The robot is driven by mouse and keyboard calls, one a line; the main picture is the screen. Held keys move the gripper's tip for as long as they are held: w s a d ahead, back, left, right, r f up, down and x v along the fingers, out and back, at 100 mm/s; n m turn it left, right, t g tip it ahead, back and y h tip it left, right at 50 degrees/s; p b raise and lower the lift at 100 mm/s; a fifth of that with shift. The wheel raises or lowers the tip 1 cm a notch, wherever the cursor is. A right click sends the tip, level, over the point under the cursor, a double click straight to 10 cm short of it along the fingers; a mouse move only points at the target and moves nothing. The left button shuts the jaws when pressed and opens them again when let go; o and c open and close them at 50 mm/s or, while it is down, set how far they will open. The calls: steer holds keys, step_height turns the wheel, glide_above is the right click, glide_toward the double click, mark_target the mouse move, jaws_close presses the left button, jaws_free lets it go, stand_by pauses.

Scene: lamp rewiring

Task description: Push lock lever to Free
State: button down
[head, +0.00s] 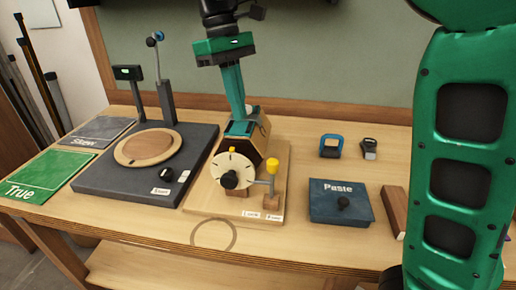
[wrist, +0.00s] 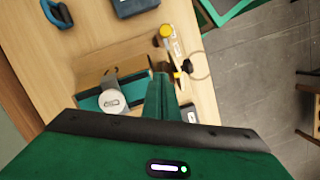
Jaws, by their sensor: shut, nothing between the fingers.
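The lock lever (head: 271,182) is a grey arm with a yellow knob, at the right of the dial on a wooden fixture (head: 205,198). Its yellow knob (wrist: 165,31) shows near the top of the wrist view. Two small white labels (head: 263,216) sit on the fixture's front edge, too small to read surely. A pale round dial (head: 232,170) with a black centre knob faces front. My gripper (head: 240,118) is shut and empty, pointing down over the teal-topped wooden block, behind and left of the lever and apart from it. Its fingers (wrist: 161,78) show in the wrist view.
A dark base (head: 95,180) with a wooden disc and upright posts stands left, beside green "True" and grey "Skew" mats. A blue "Paste" box (head: 325,204) stands right, with a blue clamp-like piece (head: 330,146) behind. The table between lever and Paste box is clear.

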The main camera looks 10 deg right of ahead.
mark_target(247, 140)
steer(key=x, duration=0.8)
steer(key=shift+s+d+f, duration=0.15)
steer(key=shift+f, duration=0.05)
steer(key=shift+s+d+f, duration=0.2)
steer(key=shift+s+d, duration=0.45)
steer(key=shift+s, duration=0.15)
steer(key=shift+s+d+f, duration=0.2)
steer(key=shift+s+d, duration=0.45)
steer(key=shift+s, duration=0.1)
steer(key=shift+d, duration=0.1)
